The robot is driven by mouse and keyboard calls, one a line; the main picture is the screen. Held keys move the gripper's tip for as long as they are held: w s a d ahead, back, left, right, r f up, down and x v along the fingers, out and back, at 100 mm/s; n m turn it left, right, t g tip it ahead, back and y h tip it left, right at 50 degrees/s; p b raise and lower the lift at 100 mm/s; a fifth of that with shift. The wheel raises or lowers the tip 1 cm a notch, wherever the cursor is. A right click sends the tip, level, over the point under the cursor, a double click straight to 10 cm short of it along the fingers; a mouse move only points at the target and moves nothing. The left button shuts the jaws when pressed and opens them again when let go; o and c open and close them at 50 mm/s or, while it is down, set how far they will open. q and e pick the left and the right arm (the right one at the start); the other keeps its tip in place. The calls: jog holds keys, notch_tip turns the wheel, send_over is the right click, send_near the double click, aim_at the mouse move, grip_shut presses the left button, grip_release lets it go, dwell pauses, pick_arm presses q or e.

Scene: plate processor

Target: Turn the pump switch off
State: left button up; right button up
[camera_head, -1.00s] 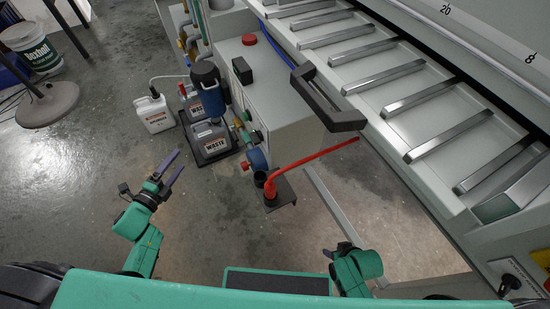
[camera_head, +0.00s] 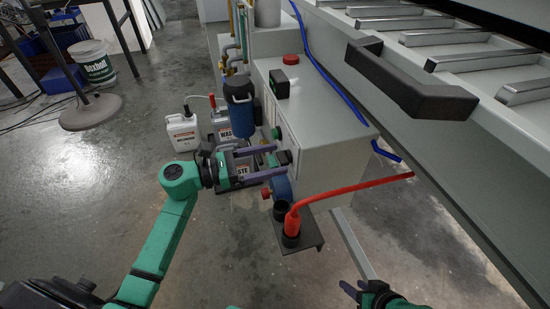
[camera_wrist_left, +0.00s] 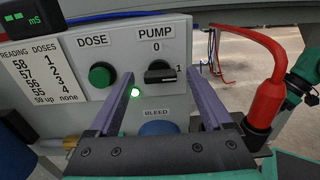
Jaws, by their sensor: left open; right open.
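In the left wrist view the pump switch (camera_wrist_left: 160,73) is a black rotary knob on a grey panel (camera_wrist_left: 100,36), under the label PUMP. Its handle lies about level, pointing to the 1 mark; the 0 is above it. A small green light (camera_wrist_left: 134,93) glows below left of it. My left gripper (camera_wrist_left: 160,82) is open, its purple fingers on either side of the switch; I cannot tell whether they touch it. In the head view my left gripper (camera_head: 279,162) is at the cabinet's left face. My right gripper (camera_head: 362,289) is open and empty at the bottom edge.
A green DOSE button (camera_wrist_left: 102,74) is left of the switch, and a blue BLEED knob (camera_wrist_left: 159,128) is below. A red hose (camera_head: 350,188) runs close by on the right. A blue cylinder (camera_head: 241,110) and waste jugs (camera_head: 182,132) stand left of the cabinet (camera_head: 318,95).

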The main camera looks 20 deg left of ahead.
pick_arm(q)
jog(key=shift+w+d, duration=0.35)
jog(key=shift+d, duration=0.2)
grip_shut()
